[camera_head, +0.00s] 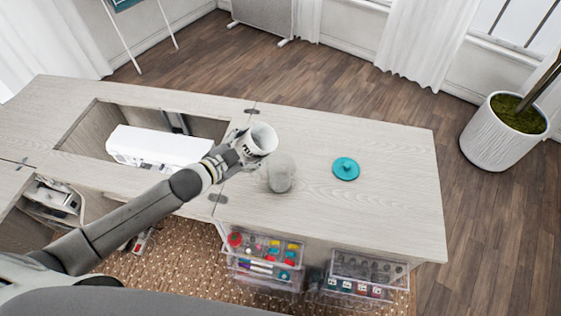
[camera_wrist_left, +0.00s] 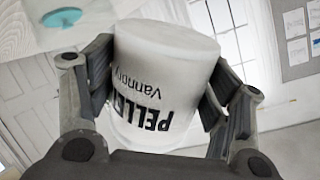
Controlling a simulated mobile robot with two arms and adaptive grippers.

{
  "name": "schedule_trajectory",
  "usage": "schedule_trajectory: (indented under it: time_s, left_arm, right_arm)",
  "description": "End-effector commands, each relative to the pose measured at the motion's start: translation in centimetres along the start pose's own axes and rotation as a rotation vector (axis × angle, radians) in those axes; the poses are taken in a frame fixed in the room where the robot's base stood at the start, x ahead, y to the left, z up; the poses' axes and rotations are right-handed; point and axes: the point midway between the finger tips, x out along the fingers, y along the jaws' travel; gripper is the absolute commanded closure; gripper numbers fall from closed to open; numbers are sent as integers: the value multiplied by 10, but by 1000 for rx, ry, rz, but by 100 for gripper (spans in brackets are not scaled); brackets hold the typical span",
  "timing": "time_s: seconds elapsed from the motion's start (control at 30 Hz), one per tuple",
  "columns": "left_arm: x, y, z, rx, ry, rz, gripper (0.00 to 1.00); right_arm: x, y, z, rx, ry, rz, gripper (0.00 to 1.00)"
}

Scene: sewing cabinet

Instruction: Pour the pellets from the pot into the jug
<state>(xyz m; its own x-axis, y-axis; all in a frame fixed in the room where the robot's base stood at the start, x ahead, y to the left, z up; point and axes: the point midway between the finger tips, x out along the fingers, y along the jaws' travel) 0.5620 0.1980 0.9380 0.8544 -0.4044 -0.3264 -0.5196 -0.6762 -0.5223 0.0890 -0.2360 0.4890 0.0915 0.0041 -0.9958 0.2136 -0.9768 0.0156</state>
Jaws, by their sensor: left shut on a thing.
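My left gripper (camera_head: 243,146) is shut on the white pot (camera_head: 258,140), which has dark lettering on its side. The pot is held above the cabinet top, tilted with its rim toward the upper right. In the left wrist view the pot (camera_wrist_left: 165,85) sits between both fingers of the gripper (camera_wrist_left: 160,95), and its "PELLET" lettering reads upside down. A rounded grey thing, which may be the jug (camera_head: 281,173), stands on the cabinet top just below and right of the pot. I cannot make out its opening or any pellets. My right gripper is not in view.
A teal lid (camera_head: 346,168) with a knob lies on the wooden cabinet top (camera_head: 400,200), right of the grey thing. A white sewing machine (camera_head: 155,147) sits in the cutout at left. Clear drawers of spools (camera_head: 265,250) stand below the front edge. The right side of the top is clear.

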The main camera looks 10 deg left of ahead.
Motion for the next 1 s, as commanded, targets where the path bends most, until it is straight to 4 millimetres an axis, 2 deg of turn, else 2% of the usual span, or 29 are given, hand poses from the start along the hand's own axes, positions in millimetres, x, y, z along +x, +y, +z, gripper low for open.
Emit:
schedule_trajectory:
  time_s: [0.6, 0.9, 1.0]
  left_arm:
    - [5, 7, 1, 271, -146, -13, 53]
    - [1, 2, -11, 402, -219, -18, 53]
    - [3, 5, -8, 447, -244, -20, 53]
  right_arm:
    - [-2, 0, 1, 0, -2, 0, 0]
    - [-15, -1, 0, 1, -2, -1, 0]
    - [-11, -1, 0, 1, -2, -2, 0]
